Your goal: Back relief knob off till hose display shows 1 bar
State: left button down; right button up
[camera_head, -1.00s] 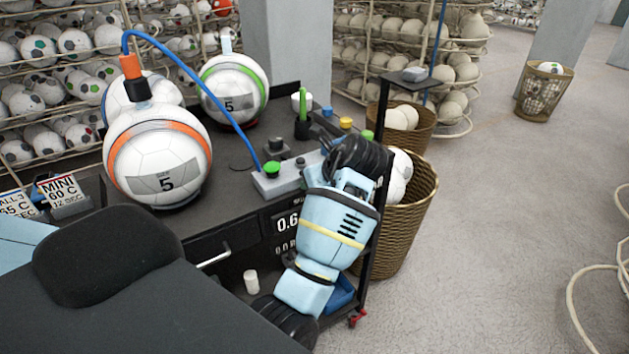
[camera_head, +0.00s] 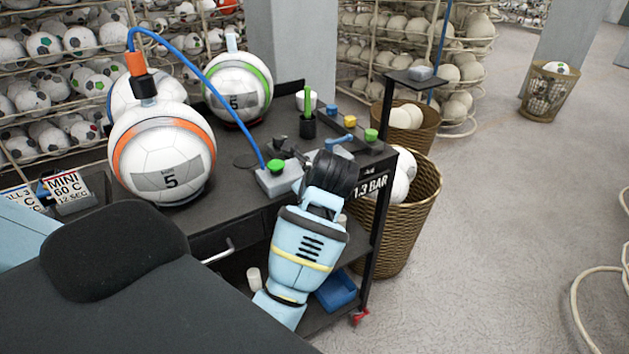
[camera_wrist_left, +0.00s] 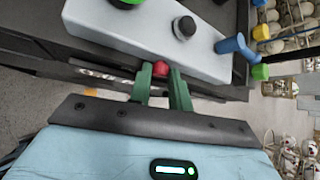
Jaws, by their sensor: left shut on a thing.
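The red relief knob (camera_wrist_left: 160,69) sits at the front side of the pale grey console (camera_wrist_left: 140,35). The green fingers of my left gripper (camera_wrist_left: 162,79) are shut on it in the left wrist view. In the head view the console (camera_head: 284,181) stands on the trolley, and my left wrist hides the knob and fingers. A display (camera_head: 370,187) on the trolley's front edge reads 1.3 BAR; I cannot tell whether it is the hose display. The blue hose (camera_head: 205,80) runs from the console to the ball with an orange band (camera_head: 164,160). My right gripper is not in view.
A green button (camera_head: 276,166) tops the console, and a black knob (camera_wrist_left: 185,27) and blue lever (camera_wrist_left: 235,46) are near. A ball with a green band (camera_head: 238,88) stands behind. A wicker basket (camera_head: 400,240) stands right of the trolley; the floor beyond is open.

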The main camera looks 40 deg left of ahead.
pick_arm(q)
jog(key=c, duration=1.3)
grip_release()
jog(key=v, duration=0.8)
